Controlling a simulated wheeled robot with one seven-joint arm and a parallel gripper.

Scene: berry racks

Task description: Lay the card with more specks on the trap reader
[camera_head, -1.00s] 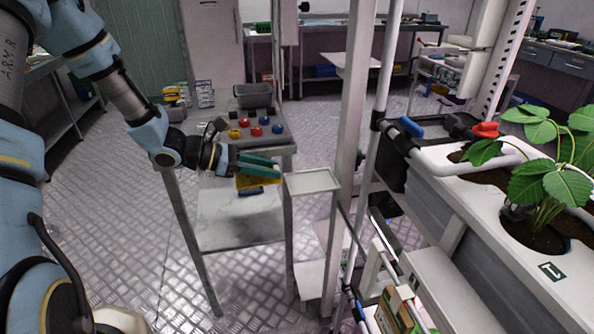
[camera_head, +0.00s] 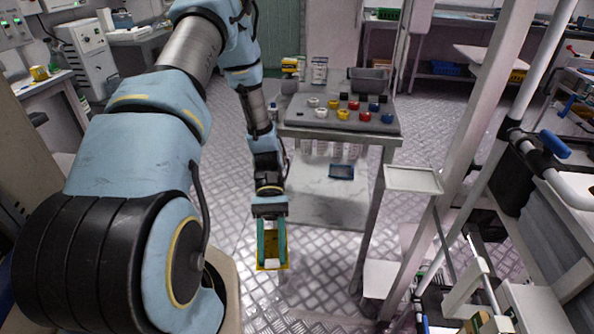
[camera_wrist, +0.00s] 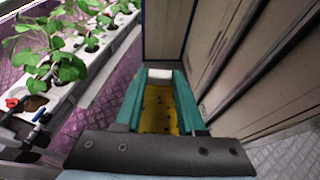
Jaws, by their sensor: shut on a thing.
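My gripper (camera_head: 271,258) is shut on a yellow card (camera_head: 272,267) and holds it above the metal floor, left of the grey table. In the wrist view the yellow card (camera_wrist: 158,110) lies between the two green fingers, with dark specks on its face and a white piece at its far end. The specks are too small to count. No second card is clear in view. I cannot tell which thing is the trap reader; a small pale tray (camera_head: 413,189) stands on a post right of the table.
The grey table (camera_head: 315,131) carries red, yellow, blue and black round pieces and a grey bin (camera_head: 376,81). A bench (camera_head: 45,85) with a yellow object stands at the far left. Planter racks (camera_wrist: 75,80) and panels (camera_wrist: 250,65) flank the gripper in the wrist view.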

